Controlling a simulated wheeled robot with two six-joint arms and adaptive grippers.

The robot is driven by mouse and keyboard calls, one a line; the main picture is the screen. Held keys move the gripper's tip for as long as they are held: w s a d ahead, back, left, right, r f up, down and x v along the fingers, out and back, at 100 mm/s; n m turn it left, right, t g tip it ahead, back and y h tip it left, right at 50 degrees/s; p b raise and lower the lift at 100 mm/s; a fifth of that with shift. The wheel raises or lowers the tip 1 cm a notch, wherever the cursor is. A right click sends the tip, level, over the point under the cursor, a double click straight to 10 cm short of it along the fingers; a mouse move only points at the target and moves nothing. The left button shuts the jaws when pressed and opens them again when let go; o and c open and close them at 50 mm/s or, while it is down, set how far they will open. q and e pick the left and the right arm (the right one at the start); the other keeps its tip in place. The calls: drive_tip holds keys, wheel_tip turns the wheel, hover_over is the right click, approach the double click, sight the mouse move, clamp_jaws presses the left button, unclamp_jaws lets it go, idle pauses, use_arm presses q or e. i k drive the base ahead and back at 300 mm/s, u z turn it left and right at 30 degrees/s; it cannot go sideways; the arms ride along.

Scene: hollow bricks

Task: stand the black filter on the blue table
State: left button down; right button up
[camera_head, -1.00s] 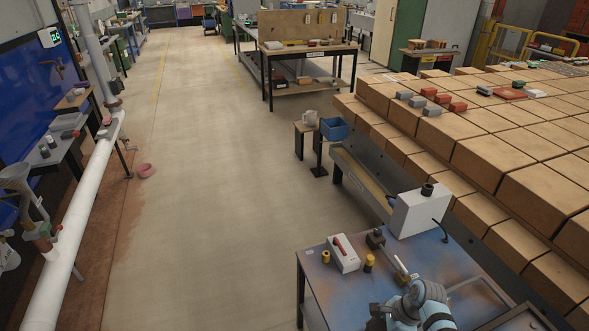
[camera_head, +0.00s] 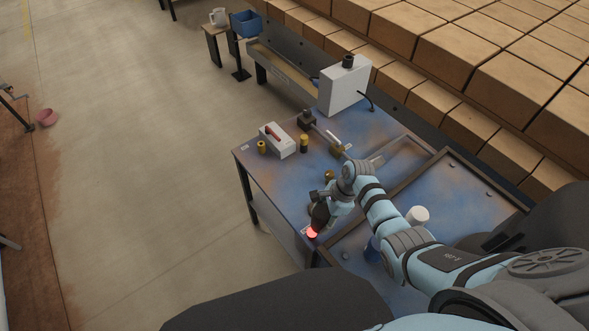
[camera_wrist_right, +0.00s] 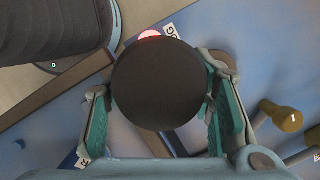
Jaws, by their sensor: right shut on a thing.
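The black filter (camera_head: 320,214) is held in my right gripper (camera_head: 323,201) over the front left part of the blue table (camera_head: 283,184). In the right wrist view, the filter (camera_wrist_right: 157,86) shows as a round black end between the two teal fingers of my right gripper (camera_wrist_right: 160,92). That gripper is shut on it. The blue table top (camera_wrist_right: 50,135) shows below. I cannot tell whether the filter's lower end touches the table. My left gripper is not in view.
A white box with a red handle (camera_head: 277,140), brass pieces (camera_head: 304,143) and a larger white box (camera_head: 343,87) stand on the table. A red glowing spot (camera_head: 312,233) is beside the filter. Stacked bricks (camera_head: 430,50) line the back right.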

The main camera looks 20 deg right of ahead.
sight(286, 182)
drive_tip(key=k, duration=0.5)
drive_tip(key=u, duration=0.4)
drive_tip(key=i, duration=1.45)
drive_tip(key=z, duration=0.35)
